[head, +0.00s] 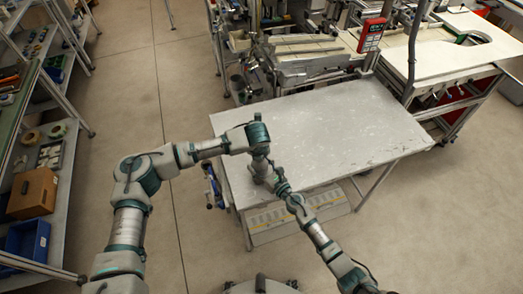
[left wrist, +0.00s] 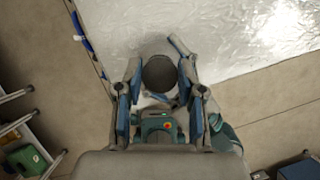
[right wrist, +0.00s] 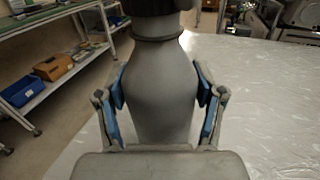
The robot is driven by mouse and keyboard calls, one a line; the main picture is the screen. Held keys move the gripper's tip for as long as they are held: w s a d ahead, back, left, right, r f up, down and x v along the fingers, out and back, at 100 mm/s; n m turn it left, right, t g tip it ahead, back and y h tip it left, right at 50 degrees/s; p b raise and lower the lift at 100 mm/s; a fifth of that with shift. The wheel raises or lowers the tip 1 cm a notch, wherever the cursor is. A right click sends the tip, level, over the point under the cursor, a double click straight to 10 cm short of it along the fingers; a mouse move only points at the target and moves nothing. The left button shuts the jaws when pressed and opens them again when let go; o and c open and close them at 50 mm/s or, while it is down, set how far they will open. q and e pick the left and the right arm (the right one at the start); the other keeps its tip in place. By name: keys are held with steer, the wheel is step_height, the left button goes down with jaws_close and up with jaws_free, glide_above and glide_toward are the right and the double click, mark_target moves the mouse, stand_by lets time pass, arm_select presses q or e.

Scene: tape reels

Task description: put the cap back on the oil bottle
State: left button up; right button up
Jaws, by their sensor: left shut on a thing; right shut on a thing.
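The oil bottle (right wrist: 160,85) is grey and stands upright between the fingers of my right gripper (right wrist: 162,95), which is shut on its body. In the head view the bottle (head: 261,171) is small and partly covered by my arms. The dark cap (right wrist: 152,6) is at the top of the bottle's neck, cut by the picture's edge; I cannot tell whether it is seated. In the left wrist view the round cap (left wrist: 160,73) is between the fingers of my left gripper (left wrist: 160,88), shut on it from above.
The bottle is at the left part of the pale worktable (head: 330,125), near its left edge. The rest of the tabletop is clear. Shelves with a wooden box (head: 33,193) and a blue bin (head: 27,238) stand at the left. Machines and a white bench fill the back.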

arm_select(q)
steer(key=shift+a+f, duration=0.3)
steer(key=shift+a, duration=0.6)
steer(key=m+h, duration=0.1)
steer(key=m, duration=0.2)
steer(key=shift+s+d, duration=0.1)
steer(key=shift+d, duration=0.1)
steer(key=m, duration=0.1)
steer(key=m+g+h, duration=0.1)
steer(key=m, duration=0.1)
steer(key=m+h, duration=0.1)
steer(key=m, duration=0.1)
steer(key=shift+s+d, duration=0.15)
steer(key=shift+d, duration=0.25)
steer(key=shift+o, duration=0.2)
steer(key=shift+a+m+g, duration=0.15)
steer(key=shift+m+g, duration=0.25)
steer(key=shift+m, duration=0.5)
steer(key=shift+a, duration=0.4)
steer(key=o, duration=0.7)
steer(key=shift+d, duration=0.3)
